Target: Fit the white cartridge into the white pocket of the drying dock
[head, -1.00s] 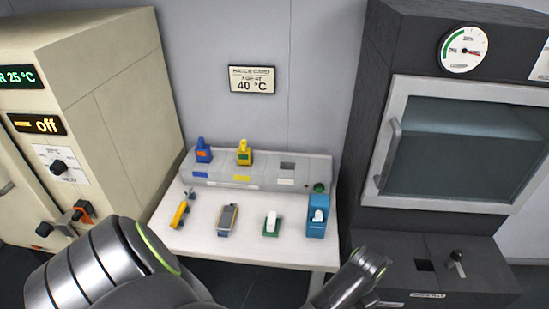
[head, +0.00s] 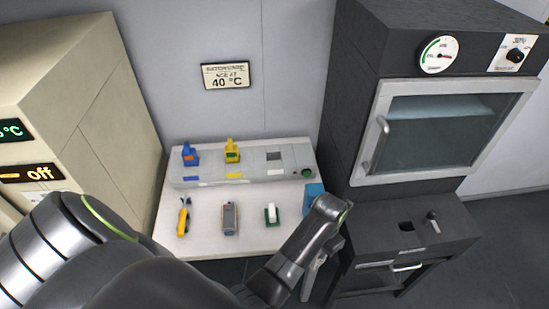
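The drying dock (head: 205,177) is the pale raised block along the back of the white table. Its left and middle pockets hold a blue cartridge (head: 190,155) and a yellow cartridge (head: 232,151). The white pocket (head: 274,156), behind a white label, shows as an empty dark opening. A small white piece (head: 271,210) stands on a green base on the table below it; it looks like the white cartridge, but it is too small to be sure. My arms show at the lower left and lower centre. Neither gripper can be seen.
A yellow tool (head: 184,217) and a grey device (head: 230,218) lie on the table. A beige cabinet (head: 85,95) stands left, a dark oven (head: 350,110) right. Bare table lies between the objects.

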